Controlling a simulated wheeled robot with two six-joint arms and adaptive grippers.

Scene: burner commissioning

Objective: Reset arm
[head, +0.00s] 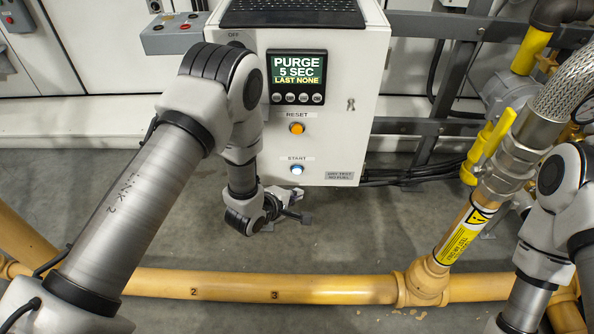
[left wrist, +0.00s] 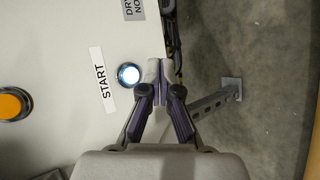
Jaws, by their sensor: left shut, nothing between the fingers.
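My left gripper (head: 290,204) is shut and empty just below the white control box (head: 343,120). In the left wrist view its closed fingertips (left wrist: 160,70) show just right of the lit START button (left wrist: 128,74); I cannot tell how far they stand off the panel. The START button (head: 297,169) glows white-blue in the head view. The amber RESET button (head: 296,128) sits above it and also shows at the left wrist view's edge (left wrist: 14,103). The display (head: 296,70) reads PURGE 5 SEC, LAST NONE. My right arm enters at the right; its gripper is out of view.
A yellow pipe (head: 240,286) runs low across the front. A yellow valve handle (head: 490,145) and braided hose (head: 565,87) stand at the right. A grey box with buttons (head: 172,36) is at upper left. Grey floor lies open between box and pipe.

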